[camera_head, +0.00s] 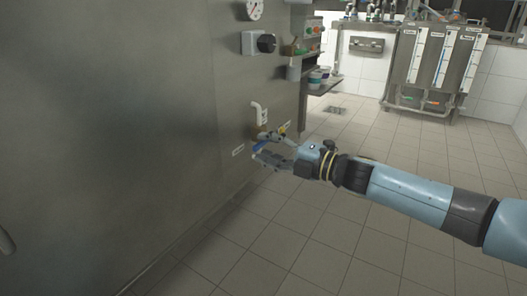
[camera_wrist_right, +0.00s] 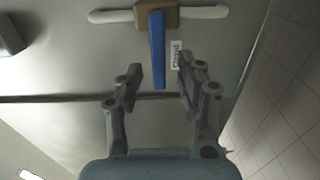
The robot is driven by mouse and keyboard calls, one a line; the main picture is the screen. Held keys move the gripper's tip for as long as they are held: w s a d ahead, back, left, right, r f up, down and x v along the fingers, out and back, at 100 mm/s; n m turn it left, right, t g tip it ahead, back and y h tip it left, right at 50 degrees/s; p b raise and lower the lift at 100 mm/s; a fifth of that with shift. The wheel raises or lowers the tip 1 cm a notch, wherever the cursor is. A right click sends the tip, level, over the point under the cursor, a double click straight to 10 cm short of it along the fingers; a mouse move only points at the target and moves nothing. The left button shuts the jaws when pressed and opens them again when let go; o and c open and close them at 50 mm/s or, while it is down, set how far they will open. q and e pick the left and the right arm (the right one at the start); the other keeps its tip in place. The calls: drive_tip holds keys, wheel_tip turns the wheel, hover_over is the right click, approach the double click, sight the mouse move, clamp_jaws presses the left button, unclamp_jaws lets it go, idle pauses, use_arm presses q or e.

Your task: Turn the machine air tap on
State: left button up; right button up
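The air tap has a blue lever (camera_wrist_right: 157,50) on a brass-coloured body (camera_wrist_right: 157,14) with a white pipe (camera_wrist_right: 108,15) running across it. In the head view the blue lever (camera_head: 261,146) shows low on the machine's metal wall, beside my right gripper (camera_head: 262,146). In the right wrist view my right gripper (camera_wrist_right: 159,68) is open. The lever's free end lies between its two fingers, with a visible gap on each side in the picture. Whether the lever is at finger depth is hard to tell. My left gripper is not in view.
The large metal wall (camera_head: 110,120) fills the left side. A black rotary switch (camera_head: 266,43) and a gauge (camera_head: 254,9) sit above the tap. A shelf with tubs (camera_head: 318,77) stands behind. The tiled floor (camera_head: 300,245) in front is clear.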

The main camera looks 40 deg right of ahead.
drive_tip(key=shift+w+a, duration=0.2)
drive_tip(key=shift+w, duration=0.4)
clamp_jaws()
